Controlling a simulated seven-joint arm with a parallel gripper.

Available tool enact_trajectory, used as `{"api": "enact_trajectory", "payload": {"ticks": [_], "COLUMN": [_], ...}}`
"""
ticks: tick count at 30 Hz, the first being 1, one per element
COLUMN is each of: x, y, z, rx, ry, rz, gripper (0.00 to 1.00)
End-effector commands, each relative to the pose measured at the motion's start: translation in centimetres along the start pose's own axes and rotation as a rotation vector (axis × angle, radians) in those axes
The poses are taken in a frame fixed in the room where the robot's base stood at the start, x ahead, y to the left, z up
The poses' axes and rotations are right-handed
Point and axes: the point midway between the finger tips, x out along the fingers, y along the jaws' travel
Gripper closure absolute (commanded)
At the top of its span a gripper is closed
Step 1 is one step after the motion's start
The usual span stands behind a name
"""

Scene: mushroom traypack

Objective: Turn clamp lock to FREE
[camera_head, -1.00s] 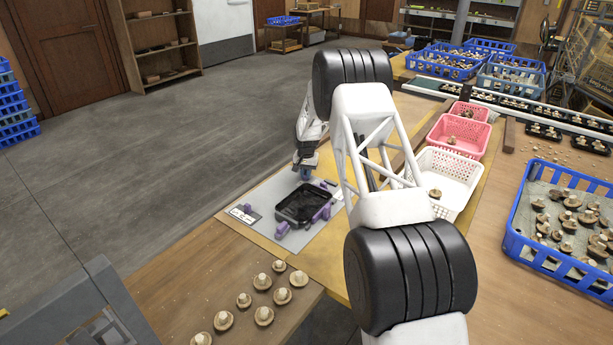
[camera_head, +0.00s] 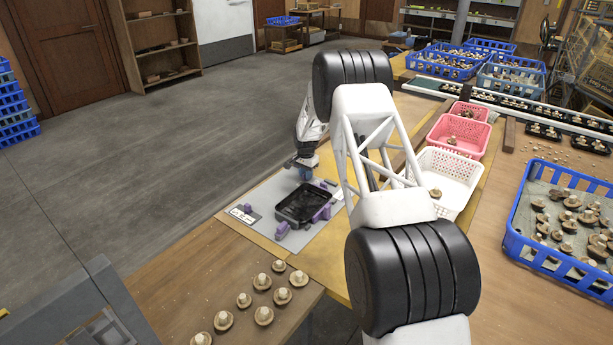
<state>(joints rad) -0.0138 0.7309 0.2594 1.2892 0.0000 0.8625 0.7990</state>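A black tray (camera_head: 296,205) lies on a grey board (camera_head: 262,200) on the table. Purple clamp parts sit around it: one at the right (camera_head: 322,213), one at the front (camera_head: 282,230) and one at the left (camera_head: 248,208). My gripper (camera_head: 305,176) points down at the far edge of the board, just behind the tray, over a small bluish round part (camera_head: 305,174). The fingers are too small to tell open from shut, or whether they touch that part. The lock's marking cannot be read.
Several mushrooms (camera_head: 264,281) lie on the near table. A white basket (camera_head: 440,178) and pink baskets (camera_head: 460,134) stand right of the board. A blue crate (camera_head: 515,242) of mushrooms is at the far right. My arm hides part of the table right of the tray.

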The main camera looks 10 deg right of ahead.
Motion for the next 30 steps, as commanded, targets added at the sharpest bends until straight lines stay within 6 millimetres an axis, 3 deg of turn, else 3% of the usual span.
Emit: {"api": "enact_trajectory", "payload": {"ticks": [1, 17, 30], "x": [0.8, 0.6, -2.0], "y": [0.2, 0.2, 0.1], "z": [0.2, 0.2, 0.0], "rx": [0.000, -0.001, -0.001], "ry": [-0.007, -0.005, -0.001], "rz": [0.007, 0.005, 0.001], "gripper": [0.62, 0.60, 0.60]}}
